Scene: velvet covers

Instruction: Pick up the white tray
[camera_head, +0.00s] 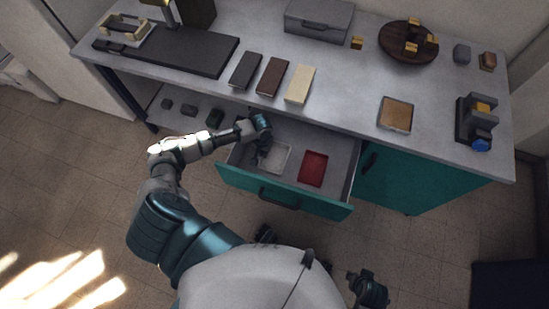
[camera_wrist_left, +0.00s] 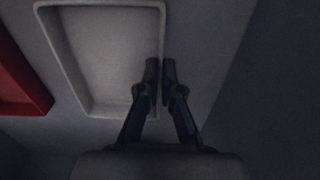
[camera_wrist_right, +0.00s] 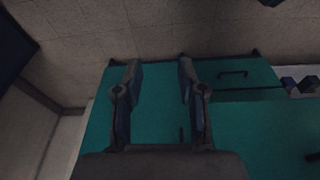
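The white tray (camera_head: 280,158) lies flat in the open drawer, left of a red tray (camera_head: 313,168). In the left wrist view the white tray (camera_wrist_left: 105,50) fills the upper left, with raised rims. My left gripper (camera_head: 262,152) reaches down into the drawer at the tray's left side. In its wrist view the fingertips (camera_wrist_left: 160,72) are close together astride the tray's near side rim, one inside and one outside. My right gripper (camera_head: 368,292) hangs low at the right, away from the drawer. In its wrist view the fingers (camera_wrist_right: 160,75) are apart and empty.
The teal drawer front (camera_head: 285,192) sticks out below the grey countertop (camera_head: 345,90), whose edge overhangs the drawer's back. Dark, brown and cream blocks (camera_head: 300,84) lie on the counter. A closed teal cabinet (camera_head: 415,178) is right of the drawer. The floor is open.

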